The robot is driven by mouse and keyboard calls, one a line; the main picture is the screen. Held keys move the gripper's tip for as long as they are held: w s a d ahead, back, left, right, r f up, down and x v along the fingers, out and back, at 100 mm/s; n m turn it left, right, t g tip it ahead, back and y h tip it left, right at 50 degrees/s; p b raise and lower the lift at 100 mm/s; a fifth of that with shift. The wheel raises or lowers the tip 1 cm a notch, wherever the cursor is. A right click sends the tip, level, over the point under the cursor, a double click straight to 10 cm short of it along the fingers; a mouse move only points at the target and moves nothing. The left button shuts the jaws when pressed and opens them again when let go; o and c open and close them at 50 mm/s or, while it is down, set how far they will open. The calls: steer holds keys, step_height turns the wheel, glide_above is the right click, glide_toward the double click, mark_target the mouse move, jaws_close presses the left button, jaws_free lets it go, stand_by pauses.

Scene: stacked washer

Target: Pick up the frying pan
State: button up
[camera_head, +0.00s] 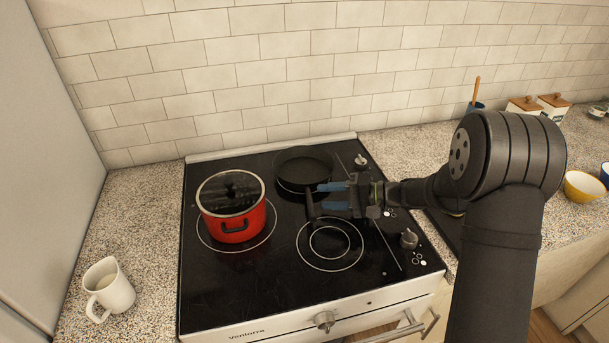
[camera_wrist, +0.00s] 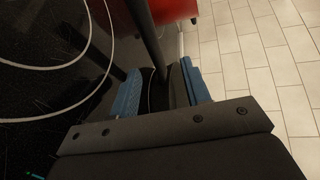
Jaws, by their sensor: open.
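The black frying pan (camera_head: 303,166) sits on the back right burner of the cooktop. Its dark handle (camera_head: 310,205) points toward the front of the stove. My gripper (camera_head: 322,197) comes in from the right, its blue fingers open and pointing left, close to the handle just in front of the pan. In the wrist view, a dark bar that looks like the handle (camera_wrist: 149,42) comes down to the space between the open fingers (camera_wrist: 163,82). I cannot tell whether either finger touches it.
A red pot (camera_head: 233,209) with a glass lid stands on the left of the black cooktop (camera_head: 260,290). The front right burner is clear. A white mug (camera_head: 110,290) is on the left counter. Behind is a tiled wall (camera_head: 230,70). Canisters (camera_head: 552,106) and a yellow bowl (camera_head: 583,187) are at right.

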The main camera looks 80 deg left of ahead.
steer(key=x, duration=0.4)
steer(key=shift+s+a+f, duration=0.1)
steer(key=shift+f, duration=0.1)
jaws_close()
steer(key=shift+r, duration=0.15)
